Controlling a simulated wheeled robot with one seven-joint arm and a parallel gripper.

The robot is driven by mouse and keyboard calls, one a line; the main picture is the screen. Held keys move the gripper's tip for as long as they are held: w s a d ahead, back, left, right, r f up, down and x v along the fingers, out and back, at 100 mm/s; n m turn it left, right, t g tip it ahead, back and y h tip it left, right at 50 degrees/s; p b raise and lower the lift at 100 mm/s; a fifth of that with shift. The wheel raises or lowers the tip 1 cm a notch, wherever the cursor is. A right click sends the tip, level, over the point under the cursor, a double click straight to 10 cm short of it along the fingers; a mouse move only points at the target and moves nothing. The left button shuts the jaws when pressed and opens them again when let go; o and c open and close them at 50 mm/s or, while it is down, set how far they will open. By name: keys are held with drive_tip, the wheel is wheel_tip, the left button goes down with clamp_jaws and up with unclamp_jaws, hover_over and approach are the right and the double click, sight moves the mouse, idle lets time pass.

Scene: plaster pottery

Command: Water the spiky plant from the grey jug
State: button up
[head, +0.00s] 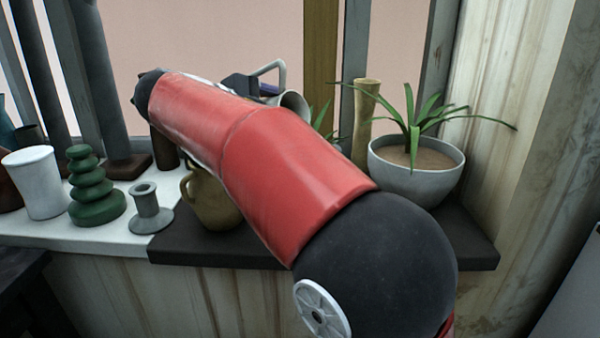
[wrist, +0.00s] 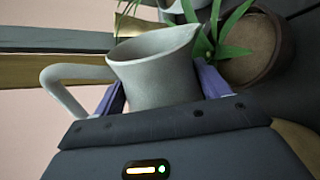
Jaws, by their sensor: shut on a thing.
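The grey jug (wrist: 155,75) is between the two purple fingers of my gripper (wrist: 165,92), which is shut on it; its loop handle is at the left in the wrist view. In the head view the jug (head: 293,101) shows just above my red arm, tilted far over with its mouth towards the right. A spiky green plant (head: 412,125) grows in a pale grey bowl of soil (head: 440,178) to the right of the jug. More spiky leaves (head: 322,118) show behind my arm, close to the jug's mouth; their base is hidden. No water is visible.
A tan cylinder (head: 365,120) stands left of the bowl. A tan jug (head: 208,200) is partly behind my arm. A green stacked ornament (head: 92,190), a white cup (head: 35,180) and a grey candlestick (head: 150,210) stand at left. A brown round pot (wrist: 250,48) is beyond the jug.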

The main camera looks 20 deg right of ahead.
drive_tip(key=shift+w+a, duration=0.1)
drive_tip(key=shift+w, duration=0.15)
idle(0.3)
drive_tip(key=shift+w+b, duration=0.15)
drive_tip(key=shift+b, duration=0.25)
drive_tip(key=shift+w+a+f+m+b, duration=0.15)
drive_tip(key=shift+w+a+m+b, duration=0.1)
drive_tip(key=shift+w+m+b, duration=0.3)
drive_tip(key=shift+w+a, duration=0.3)
drive_tip(key=shift+w, duration=0.15)
drive_tip(key=shift+w+t, duration=0.1)
drive_tip(key=shift+t, duration=0.2)
